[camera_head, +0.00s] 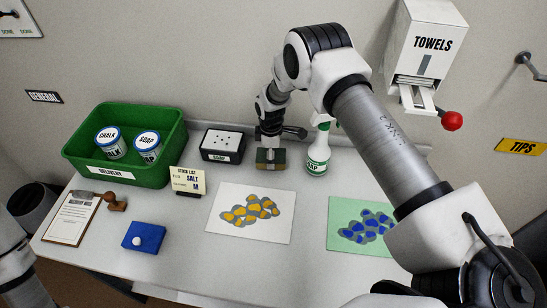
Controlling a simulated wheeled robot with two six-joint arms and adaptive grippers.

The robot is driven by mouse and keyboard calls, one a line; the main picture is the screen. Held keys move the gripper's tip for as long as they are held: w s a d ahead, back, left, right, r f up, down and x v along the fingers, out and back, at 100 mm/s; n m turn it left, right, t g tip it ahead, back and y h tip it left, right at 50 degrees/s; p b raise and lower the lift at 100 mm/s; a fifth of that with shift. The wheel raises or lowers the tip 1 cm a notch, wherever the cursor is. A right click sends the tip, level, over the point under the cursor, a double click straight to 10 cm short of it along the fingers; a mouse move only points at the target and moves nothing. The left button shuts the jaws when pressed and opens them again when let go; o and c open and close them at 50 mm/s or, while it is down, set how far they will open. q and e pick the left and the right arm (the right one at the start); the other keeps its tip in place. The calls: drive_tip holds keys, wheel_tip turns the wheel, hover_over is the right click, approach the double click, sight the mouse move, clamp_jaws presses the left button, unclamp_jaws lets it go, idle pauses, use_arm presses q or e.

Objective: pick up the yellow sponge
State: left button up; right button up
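The yellow sponge (262,156) is at the back of the white table, between the soap dispenser box and the spray bottle. It looks yellow-brown with some green at its right side. My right gripper (270,148) points down at it from above, and a dark finger covers part of its middle. I cannot tell whether the fingers are closed on it or only around it, nor whether it touches the table. My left gripper is out of view; only part of my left arm shows at the lower left edge.
A black SOAP box (222,146) stands left of the sponge, and a white-green SOAP bottle (318,155) close on its right. A green DELIVERY crate (115,170) holds two tins. A blue block (144,237), clipboard (72,218) and two patterned sheets lie in front.

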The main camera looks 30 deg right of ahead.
drive_tip(key=c, duration=0.4)
